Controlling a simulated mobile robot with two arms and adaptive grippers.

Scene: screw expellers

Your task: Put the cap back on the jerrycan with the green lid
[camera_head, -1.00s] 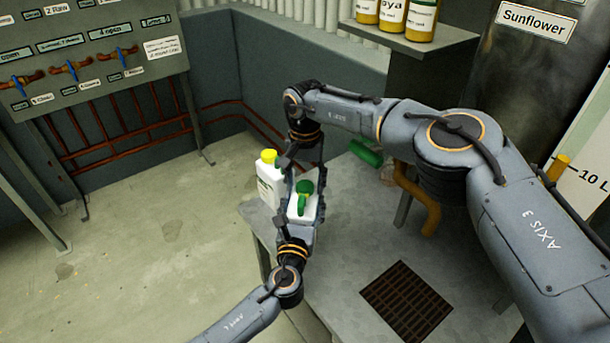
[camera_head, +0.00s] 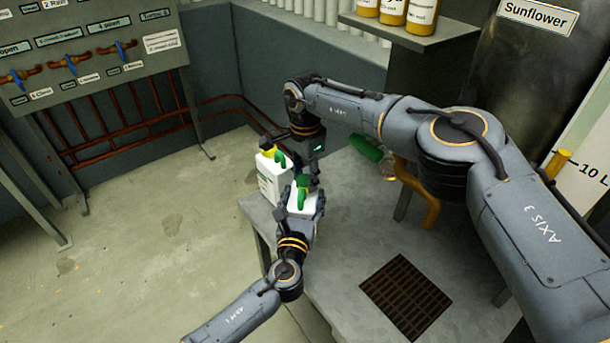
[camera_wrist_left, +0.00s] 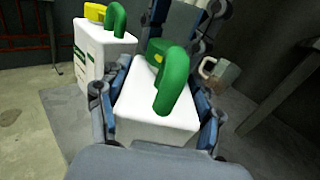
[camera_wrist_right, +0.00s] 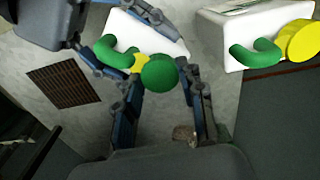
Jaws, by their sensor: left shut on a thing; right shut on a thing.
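The white jerrycan with the green handle (camera_wrist_left: 150,115) stands upright between my left gripper's fingers (camera_wrist_left: 162,88); the gripper is shut on its sides. In the head view this jerrycan (camera_head: 301,208) is near the table's left edge. My right gripper (camera_wrist_right: 157,80) is shut on the round green cap (camera_wrist_right: 160,73), with the cap between its fingertips. A yellowish neck (camera_wrist_right: 139,63) shows beside the cap. In the left wrist view the cap (camera_wrist_left: 157,50) is at the neck, behind the handle. I cannot tell whether it is seated or just above.
A second white jerrycan (camera_head: 272,183) with a yellow lid and green handle stands close behind to the left; it also shows in the right wrist view (camera_wrist_right: 235,30). A floor-like grate (camera_head: 406,300) lies in the tabletop.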

